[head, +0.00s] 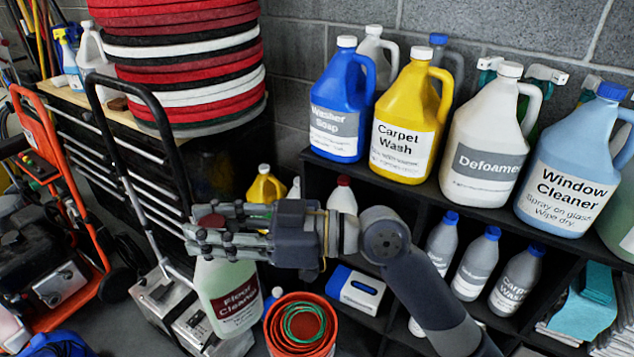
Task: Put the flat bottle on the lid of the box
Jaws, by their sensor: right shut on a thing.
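My right gripper (212,228) reaches in from the lower right and is shut on the flat bottle (228,288), a pale green jug labelled "Floor Cleaner". I cannot tell whether the bottle touches the box, or whether this is the box with the lid. My left gripper is not in view.
An orange-red bucket (301,345) stands just right of the bottle. A black handle (128,145) rises over the silver box. A black shelf (424,192) with jugs and grey bottles is at right. An orange cart (66,190) stands at left.

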